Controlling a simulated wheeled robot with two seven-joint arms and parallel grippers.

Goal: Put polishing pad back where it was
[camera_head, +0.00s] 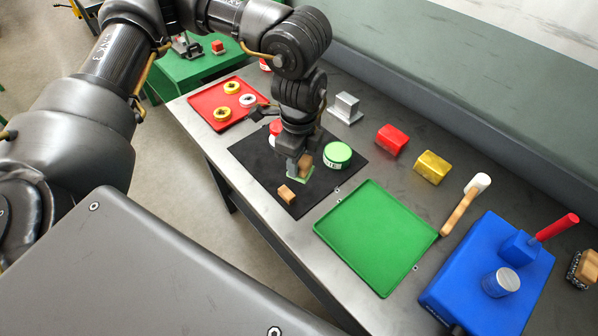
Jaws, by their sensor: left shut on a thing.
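The polishing pad (304,178) appears as a small piece with a green underside and a wood-coloured part, mostly hidden by the fingers. My left gripper (299,165) points down over the black mat (246,155) and is shut on this pad. The pad is at or just above the mat; I cannot tell whether it touches. A small wooden block (287,194) lies on the mat just in front of the gripper. My right gripper is not in view.
A green-lidded tin (337,155) stands close right of the gripper, and a red container (275,130) is close behind it. An empty green tray (372,235), a white-headed mallet (461,208) and a blue machine (490,275) are to the right. A red tray (207,104) holds several rings.

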